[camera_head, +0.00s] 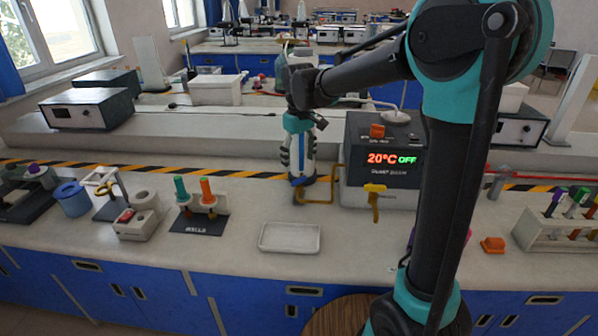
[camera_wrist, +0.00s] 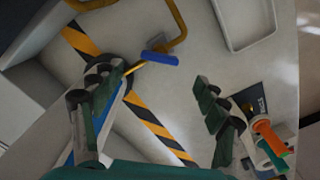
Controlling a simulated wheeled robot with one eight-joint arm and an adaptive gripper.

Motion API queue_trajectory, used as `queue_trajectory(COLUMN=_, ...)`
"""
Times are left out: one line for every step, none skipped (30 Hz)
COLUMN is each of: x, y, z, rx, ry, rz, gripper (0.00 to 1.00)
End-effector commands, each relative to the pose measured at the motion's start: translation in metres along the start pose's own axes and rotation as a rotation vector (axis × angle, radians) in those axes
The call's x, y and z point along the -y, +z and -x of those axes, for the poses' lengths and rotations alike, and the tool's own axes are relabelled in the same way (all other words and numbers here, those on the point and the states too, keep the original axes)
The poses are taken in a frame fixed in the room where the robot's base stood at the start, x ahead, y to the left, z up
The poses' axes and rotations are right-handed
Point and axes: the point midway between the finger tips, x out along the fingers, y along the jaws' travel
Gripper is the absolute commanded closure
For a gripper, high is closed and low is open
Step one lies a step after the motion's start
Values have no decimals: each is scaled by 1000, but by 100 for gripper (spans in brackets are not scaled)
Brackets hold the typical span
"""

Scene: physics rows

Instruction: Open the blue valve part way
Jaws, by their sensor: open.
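The blue valve handle (camera_wrist: 160,57) is a short blue bar by a yellow pipe (camera_wrist: 178,20) in the wrist view. In the head view, the blue handle (camera_head: 299,181) shows at the left end of the yellow pipe (camera_head: 320,201), beside the grey box (camera_head: 382,165) reading 20°C OFF. My gripper (camera_head: 302,180) points down at the handle, partly covering that area. In the wrist view, my gripper (camera_wrist: 157,82) is open, its dark fingers apart, with the blue handle just beyond the fingertips, roughly between them. I cannot tell whether they touch.
A white tray (camera_head: 290,238) lies in front. A holder with a green tube (camera_head: 181,190) and orange tube (camera_head: 206,190) stands left. A striped strip (camera_head: 255,174) runs behind. Bench is clear around the tray.

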Motion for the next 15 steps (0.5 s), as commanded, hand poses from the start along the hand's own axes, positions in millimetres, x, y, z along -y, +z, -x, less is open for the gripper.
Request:
queue_trajectory(x=0, y=0, z=11, rx=0, ry=0, rz=0, gripper=26)
queue_trajectory(x=0, y=0, z=17, rx=0, ry=0, rz=0, gripper=26)
queue_trajectory(x=0, y=0, z=24, rx=0, ry=0, rz=0, gripper=26)
queue_trajectory(x=0, y=0, z=29, rx=0, ry=0, rz=0, gripper=26)
queue_trajectory(x=0, y=0, z=33, rx=0, ry=0, rz=0, gripper=26)
queue_trajectory(x=0, y=0, z=39, rx=0, ry=0, rz=0, gripper=26)
queue_trajectory(x=0, y=0, z=43, rx=0, ry=0, rz=0, gripper=26)
queue_trajectory(x=0, y=0, z=46, rx=0, ry=0, rz=0, gripper=26)
queue_trajectory(x=0, y=0, z=49, rx=0, ry=0, rz=0, gripper=26)
queue_trajectory(x=0, y=0, z=51, rx=0, ry=0, rz=0, gripper=26)
queue_trajectory(x=0, y=0, z=53, rx=0, ry=0, rz=0, gripper=26)
queue_trajectory(x=0, y=0, z=55, rx=0, ry=0, rz=0, gripper=26)
queue_trajectory(x=0, y=0, z=56, rx=0, ry=0, rz=0, gripper=26)
queue_trajectory(x=0, y=0, z=56, rx=0, ry=0, rz=0, gripper=26)
queue_trajectory(x=0, y=0, z=57, rx=0, ry=0, rz=0, gripper=26)
